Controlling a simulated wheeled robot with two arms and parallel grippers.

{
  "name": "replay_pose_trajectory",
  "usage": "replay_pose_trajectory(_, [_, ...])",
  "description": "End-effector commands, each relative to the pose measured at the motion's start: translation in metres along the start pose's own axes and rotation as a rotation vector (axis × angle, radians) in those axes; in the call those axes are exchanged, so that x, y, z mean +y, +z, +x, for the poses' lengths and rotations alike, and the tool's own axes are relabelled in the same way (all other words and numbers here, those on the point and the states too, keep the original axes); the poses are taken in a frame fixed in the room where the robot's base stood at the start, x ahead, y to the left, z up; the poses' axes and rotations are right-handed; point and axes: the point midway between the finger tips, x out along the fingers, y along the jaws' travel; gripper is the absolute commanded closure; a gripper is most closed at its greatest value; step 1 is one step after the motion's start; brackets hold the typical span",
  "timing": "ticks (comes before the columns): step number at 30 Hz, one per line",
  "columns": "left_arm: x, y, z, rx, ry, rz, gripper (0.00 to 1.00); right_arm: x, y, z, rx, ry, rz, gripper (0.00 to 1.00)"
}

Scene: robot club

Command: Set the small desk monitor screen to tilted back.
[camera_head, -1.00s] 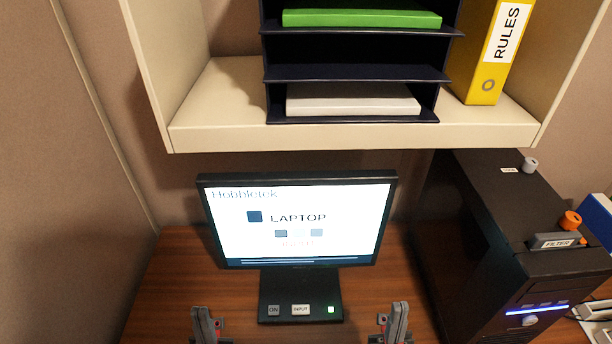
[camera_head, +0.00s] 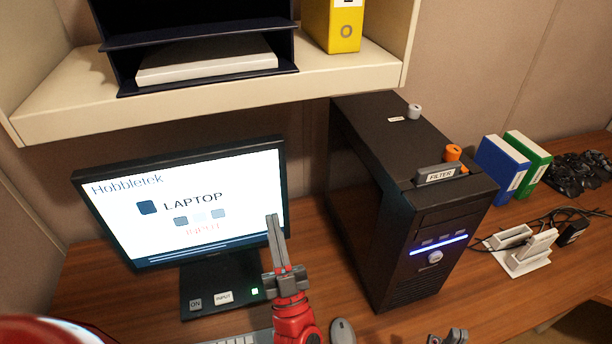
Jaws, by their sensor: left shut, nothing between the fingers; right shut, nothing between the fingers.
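The small desk monitor (camera_head: 190,212) stands on the desk at the left, its lit screen showing "Hobbletek", "LAPTOP" and "INPUT". Its screen looks near upright; I cannot tell the exact tilt. Its black base (camera_head: 208,287) carries an ON button (camera_head: 195,304), an INPUT button (camera_head: 223,298) and a green light. My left gripper (camera_head: 275,224) is shut and empty, its tips pointing up in front of the screen's lower right side. I cannot tell if it touches. My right gripper (camera_head: 447,338) is shut and empty at the bottom edge, mostly cut off, well right of the monitor.
A shelf (camera_head: 215,106) with a dark paper rack (camera_head: 205,36) and yellow binder (camera_head: 333,24) hangs above the monitor. A black computer tower (camera_head: 400,200) stands right of it. A keyboard (camera_head: 240,339) and mouse (camera_head: 342,330) lie in front. Binders and cables are further right.

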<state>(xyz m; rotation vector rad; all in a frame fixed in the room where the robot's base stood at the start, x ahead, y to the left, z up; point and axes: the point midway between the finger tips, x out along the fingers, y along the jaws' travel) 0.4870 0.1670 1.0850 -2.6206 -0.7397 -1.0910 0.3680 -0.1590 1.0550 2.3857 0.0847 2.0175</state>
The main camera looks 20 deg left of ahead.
Motion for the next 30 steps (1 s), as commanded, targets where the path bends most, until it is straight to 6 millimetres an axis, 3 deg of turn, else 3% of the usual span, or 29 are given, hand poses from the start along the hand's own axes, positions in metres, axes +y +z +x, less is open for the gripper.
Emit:
replay_pose_trajectory(5, [0.001, -0.002, 0.019, -0.002, 0.000, 0.003, 1.00, 0.000, -0.001, 0.007, 0.000, 0.000, 0.000, 1.00])
replay_pose_trajectory(18, [0.001, 0.001, 0.108, -0.002, 0.003, 0.004, 1.00, 0.002, -0.006, 0.038, 0.000, 0.000, 0.000, 1.00])
replay_pose_trajectory(24, [0.001, 0.021, 0.124, -0.001, 0.002, 0.003, 1.00, 0.002, -0.008, 0.045, 0.000, 0.000, 0.000, 1.00])
replay_pose_trajectory(30, [0.001, 0.029, 0.127, -0.004, 0.003, 0.003, 1.00, 0.002, -0.008, 0.047, 0.000, 0.000, 0.000, 1.00])
